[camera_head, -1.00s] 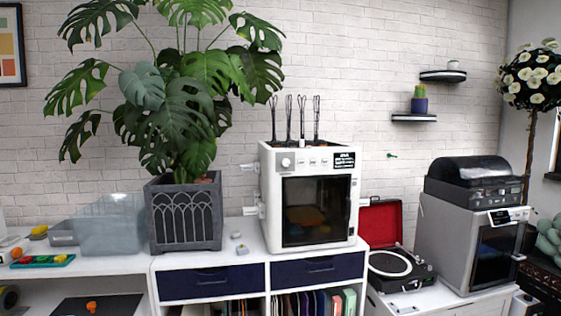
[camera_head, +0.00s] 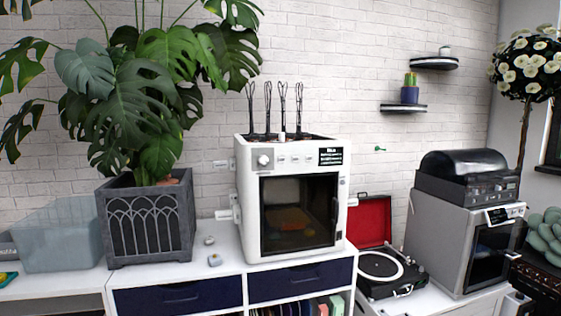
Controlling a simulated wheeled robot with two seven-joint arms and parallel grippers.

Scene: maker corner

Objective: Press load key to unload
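A white 3D printer (camera_head: 249,216) stands on the white cabinet, with a dark glass front door that looks shut. Its top front strip carries a round knob (camera_head: 264,161), a row of small keys (camera_head: 295,159) and a small dark display (camera_head: 331,156). The labels on the keys are too small to read, so I cannot tell which is the load key. An orange shape (camera_head: 293,219) shows dimly behind the glass. Several black wire loops (camera_head: 267,108) stand up from the printer's top. Neither of my grippers shows in this view.
A large potted plant (camera_head: 145,225) and a translucent bin (camera_head: 62,240) stand left of the printer. An open red-lidded record player (camera_head: 385,270) is to its right, then a grey machine (camera_head: 440,245). Two small items (camera_head: 214,259) lie on the cabinet top (camera_head: 215,280).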

